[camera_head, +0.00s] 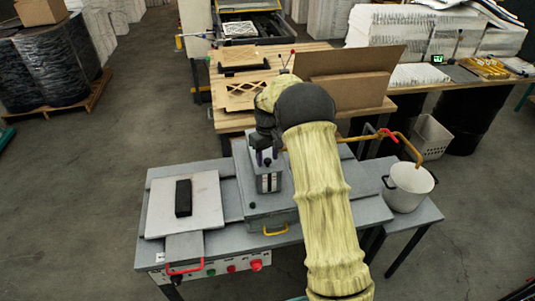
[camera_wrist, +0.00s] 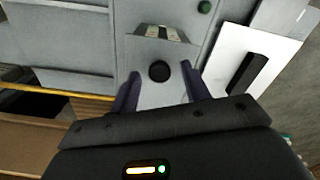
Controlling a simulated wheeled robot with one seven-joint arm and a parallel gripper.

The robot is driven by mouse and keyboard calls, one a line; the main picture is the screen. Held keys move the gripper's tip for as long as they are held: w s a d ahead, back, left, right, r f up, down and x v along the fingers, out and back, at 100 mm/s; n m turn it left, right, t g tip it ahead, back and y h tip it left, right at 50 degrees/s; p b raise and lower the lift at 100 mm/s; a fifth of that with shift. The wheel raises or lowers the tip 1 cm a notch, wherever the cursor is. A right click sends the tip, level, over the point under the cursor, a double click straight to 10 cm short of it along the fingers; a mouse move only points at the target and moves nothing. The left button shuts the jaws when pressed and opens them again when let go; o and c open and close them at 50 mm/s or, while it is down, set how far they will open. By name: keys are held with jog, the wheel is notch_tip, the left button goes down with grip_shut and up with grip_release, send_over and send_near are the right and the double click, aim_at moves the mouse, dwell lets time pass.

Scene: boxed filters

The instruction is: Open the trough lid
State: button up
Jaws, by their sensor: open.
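A grey box-shaped unit (camera_head: 262,208) with a yellow front handle (camera_head: 275,230) stands mid-bench; I cannot tell for certain which part is the trough lid. My gripper (camera_head: 266,152) is above this unit, pointing down. In the wrist view my gripper (camera_wrist: 160,88) is open, with its two dark fingers apart. A round black knob (camera_wrist: 159,70) on a grey block appears between the fingertips. I cannot tell whether they touch it. A pale square plate (camera_head: 207,203) with a black bar (camera_head: 183,197) lies on the bench left of the unit.
The grey bench (camera_head: 153,215) has a red handle (camera_head: 185,268) and coloured buttons in front. A white pot (camera_head: 409,188) stands at its right end, near an orange pipe. Behind is a wooden table (camera_head: 228,118) with cardboard (camera_head: 350,65).

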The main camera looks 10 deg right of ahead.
jog(key=shift+f, duration=0.1)
grip_shut()
